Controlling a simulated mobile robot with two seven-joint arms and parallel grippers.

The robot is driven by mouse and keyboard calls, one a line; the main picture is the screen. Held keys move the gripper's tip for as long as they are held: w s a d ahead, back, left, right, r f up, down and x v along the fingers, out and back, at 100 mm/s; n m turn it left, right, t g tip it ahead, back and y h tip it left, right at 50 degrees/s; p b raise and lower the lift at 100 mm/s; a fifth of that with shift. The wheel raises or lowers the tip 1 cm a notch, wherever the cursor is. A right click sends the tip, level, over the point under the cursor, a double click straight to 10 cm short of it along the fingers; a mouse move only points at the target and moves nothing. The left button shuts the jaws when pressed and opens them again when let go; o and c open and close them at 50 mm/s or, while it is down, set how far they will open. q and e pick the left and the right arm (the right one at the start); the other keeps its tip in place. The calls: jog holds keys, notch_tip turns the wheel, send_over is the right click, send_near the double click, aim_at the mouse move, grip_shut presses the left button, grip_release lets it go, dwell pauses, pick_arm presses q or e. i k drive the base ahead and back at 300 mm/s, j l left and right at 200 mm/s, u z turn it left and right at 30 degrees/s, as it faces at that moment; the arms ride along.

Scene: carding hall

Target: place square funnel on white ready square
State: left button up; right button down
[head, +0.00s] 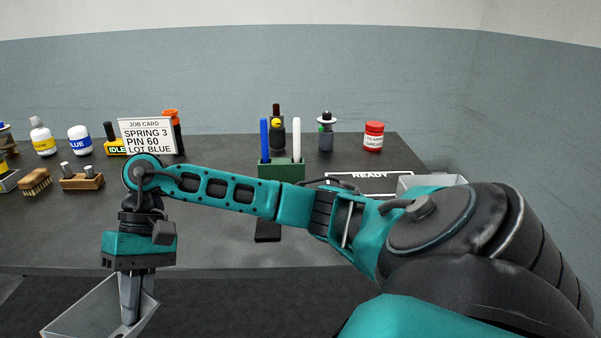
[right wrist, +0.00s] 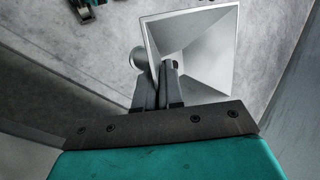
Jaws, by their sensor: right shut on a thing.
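The square funnel (head: 75,318) is pale grey with a wide square mouth. My right gripper (head: 130,312) is shut on its wall at the lower left of the head view, where the funnel shows in front of the table's front edge. In the right wrist view the funnel (right wrist: 205,48) sits tilted in the fingers (right wrist: 160,88), its mouth facing the camera. The white-outlined ready square (head: 350,190), lettered READY, lies on the table at right. My right arm hides part of it, and the funnel is far to its left. My left gripper is not in view.
A green holder (head: 282,172) with a blue and a white pen stands mid-table. A job card (head: 148,137), bottles, a brush (head: 36,180) and a wooden block (head: 81,181) stand at left. A red-capped jar (head: 374,137) stands behind the square. A pale tray (head: 432,181) is right of it.

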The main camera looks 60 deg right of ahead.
aim_at(387, 189)
jog(key=k+z, duration=0.2)
jog(key=z, duration=0.85)
